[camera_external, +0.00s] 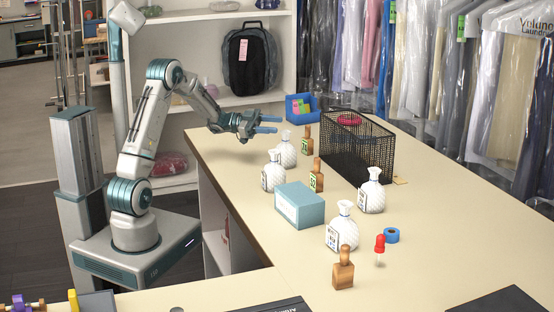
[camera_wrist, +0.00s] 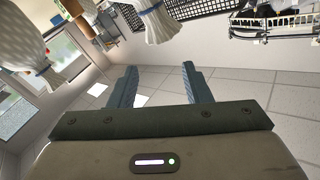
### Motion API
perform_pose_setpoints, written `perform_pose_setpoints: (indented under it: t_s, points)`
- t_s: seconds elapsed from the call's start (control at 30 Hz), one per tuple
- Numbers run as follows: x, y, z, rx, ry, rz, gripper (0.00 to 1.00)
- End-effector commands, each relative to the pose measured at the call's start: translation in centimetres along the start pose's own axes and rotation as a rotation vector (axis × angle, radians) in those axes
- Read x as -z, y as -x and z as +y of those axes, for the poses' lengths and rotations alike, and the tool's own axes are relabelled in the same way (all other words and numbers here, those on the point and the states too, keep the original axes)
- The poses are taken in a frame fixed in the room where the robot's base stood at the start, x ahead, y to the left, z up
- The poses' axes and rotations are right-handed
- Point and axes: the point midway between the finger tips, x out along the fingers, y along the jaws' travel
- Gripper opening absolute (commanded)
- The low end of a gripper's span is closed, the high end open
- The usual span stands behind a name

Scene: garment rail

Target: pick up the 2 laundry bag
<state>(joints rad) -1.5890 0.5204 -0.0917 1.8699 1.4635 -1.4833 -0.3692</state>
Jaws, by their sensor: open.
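Several white, textured, bag-like shapes with pinched necks stand on the counter: two near my gripper, a far one (camera_external: 286,152) and one nearer the camera (camera_external: 273,173), and two further right, one by the basket (camera_external: 372,194) and one in front (camera_external: 342,232). Some carry pale printed labels; I cannot read a 2 on any. My gripper (camera_external: 268,125) is open and empty above the counter's far left part, apart from the bags. In the wrist view its fingers (camera_wrist: 160,88) are spread, with white pleated shapes at the top left (camera_wrist: 25,40) and top centre (camera_wrist: 163,22).
A teal box (camera_external: 300,207), brown bottles (camera_external: 317,178) and a black mesh basket (camera_external: 372,150) stand close among the bags. A red-topped item (camera_external: 380,245) and blue tape roll (camera_external: 392,235) lie to the right. Garments in plastic (camera_external: 420,80) hang behind. The counter's left strip is clear.

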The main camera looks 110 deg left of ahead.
Motion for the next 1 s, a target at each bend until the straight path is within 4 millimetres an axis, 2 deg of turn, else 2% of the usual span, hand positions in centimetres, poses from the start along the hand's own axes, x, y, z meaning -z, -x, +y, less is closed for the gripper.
perform_pose_setpoints:
  t_s: [0.03, 0.13, 0.2, 0.33, 0.47, 0.7, 0.8, 1.0]
  points:
    - [-0.8, 3.0, -0.6, 0.011, 0.100, -0.022, 0.44]
    - [-2.8, 6.8, -0.3, 0.013, 0.251, -0.044, 0.44]
    - [-3.6, 8.3, 0.0, 0.015, 0.314, -0.052, 0.44]
    - [-4.3, 9.4, 0.3, 0.016, 0.369, -0.057, 0.44]
    - [-4.5, 7.9, 0.4, 0.013, 0.377, -0.056, 0.44]
    - [-4.7, 3.1, 0.3, 0.015, 0.374, -0.057, 0.44]
    - [-4.9, 1.8, 0.3, 0.015, 0.373, -0.058, 0.44]
    - [-4.9, 0.5, 0.2, 0.017, 0.372, -0.059, 0.44]
